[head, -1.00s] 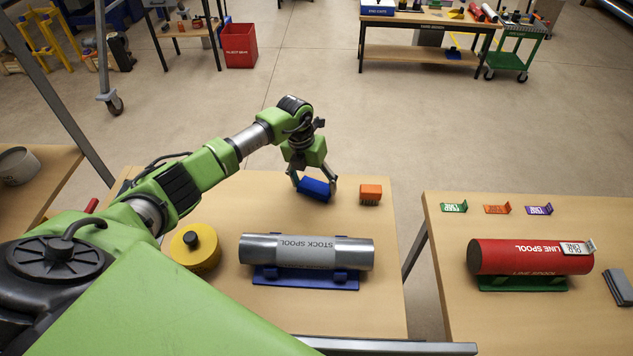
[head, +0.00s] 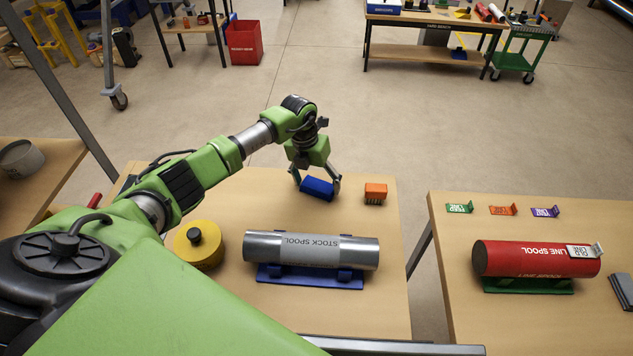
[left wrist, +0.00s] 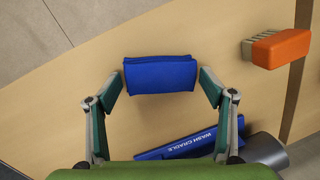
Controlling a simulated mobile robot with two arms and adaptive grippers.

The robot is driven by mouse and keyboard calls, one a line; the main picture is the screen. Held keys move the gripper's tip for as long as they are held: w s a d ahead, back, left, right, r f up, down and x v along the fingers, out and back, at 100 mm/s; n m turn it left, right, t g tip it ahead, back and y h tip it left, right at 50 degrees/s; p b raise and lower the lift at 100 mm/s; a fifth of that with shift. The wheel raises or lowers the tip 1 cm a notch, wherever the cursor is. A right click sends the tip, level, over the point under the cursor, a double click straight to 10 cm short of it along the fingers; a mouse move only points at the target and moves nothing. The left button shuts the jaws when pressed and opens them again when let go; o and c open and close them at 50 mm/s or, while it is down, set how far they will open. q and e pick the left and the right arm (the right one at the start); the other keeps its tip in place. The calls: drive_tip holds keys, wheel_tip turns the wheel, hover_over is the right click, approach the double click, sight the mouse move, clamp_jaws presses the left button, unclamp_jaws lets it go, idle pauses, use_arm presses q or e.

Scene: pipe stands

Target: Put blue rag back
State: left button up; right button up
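The blue rag (head: 317,188) is a folded block near the far edge of the middle table. My left gripper (head: 318,183) is over it, pointing down, with one finger against each end. In the left wrist view the rag (left wrist: 160,75) lies between the two fingertips (left wrist: 161,74), which appear to press on its short sides. I cannot tell whether the rag rests on the table or is held just above it. My right gripper is not in view.
An orange brush (head: 375,192) stands just right of the rag. Nearer are the grey stock spool (head: 311,250) on its blue wash cradle (head: 310,280) and a yellow round container (head: 199,246). A red line spool (head: 535,259) lies on the right table, beyond a gap.

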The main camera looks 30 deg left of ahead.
use_arm(q)
drive_tip(key=shift+o, duration=0.3)
drive_tip(key=o, duration=0.5)
drive_tip(key=shift+r, duration=0.15)
drive_tip(key=shift+s+a+r, duration=0.15)
drive_tip(key=shift+r, duration=1.05)
drive_tip(key=shift+s+a+r, duration=0.15)
drive_tip(key=shift+r, duration=1)
drive_tip(key=shift+s+a+r, duration=0.15)
drive_tip(key=shift+r, duration=1.05)
drive_tip(key=shift+d, duration=0.1)
